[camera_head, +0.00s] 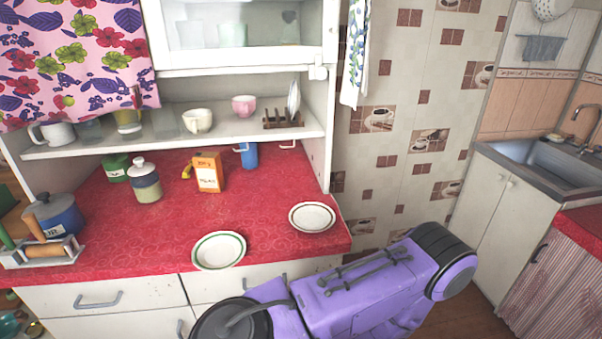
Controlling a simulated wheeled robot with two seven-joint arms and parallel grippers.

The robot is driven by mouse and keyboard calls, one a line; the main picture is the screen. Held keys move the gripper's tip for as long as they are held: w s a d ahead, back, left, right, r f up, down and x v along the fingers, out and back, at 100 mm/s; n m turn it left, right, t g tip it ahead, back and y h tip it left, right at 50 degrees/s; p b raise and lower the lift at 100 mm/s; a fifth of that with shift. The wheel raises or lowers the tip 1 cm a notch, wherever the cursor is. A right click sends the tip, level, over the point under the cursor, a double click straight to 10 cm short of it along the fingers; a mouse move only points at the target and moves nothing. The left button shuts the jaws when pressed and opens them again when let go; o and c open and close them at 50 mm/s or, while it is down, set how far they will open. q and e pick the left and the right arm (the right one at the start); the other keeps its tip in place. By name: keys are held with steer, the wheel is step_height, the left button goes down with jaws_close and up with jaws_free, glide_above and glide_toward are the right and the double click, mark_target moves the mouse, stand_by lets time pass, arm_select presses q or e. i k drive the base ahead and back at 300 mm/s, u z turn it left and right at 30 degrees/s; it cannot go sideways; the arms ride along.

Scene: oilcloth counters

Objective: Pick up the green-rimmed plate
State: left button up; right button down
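The green-rimmed plate (218,250) is white and oval in the view. It lies face up at the front edge of the red oilcloth counter, left of the middle of the head view. A second white plate (312,217) with a dark rim lies to its right, near the counter's right end, and the two are apart. A purple arm of mine crosses the bottom right, in front of the counter. Neither of my grippers shows, so I cannot see whether they are open or shut.
An orange carton (208,172), a blue mug (248,155) and a lidded jar (145,180) stand behind the plates on the red counter (265,200). A blue pot (56,217) is at the left. A shelf (175,143) with cups hangs over the back. A sink (548,165) is far right.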

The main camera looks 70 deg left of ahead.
mark_target(220, 250)
steer(key=z, duration=0.45)
steer(key=k, duration=1.4)
steer(key=u, duration=0.5)
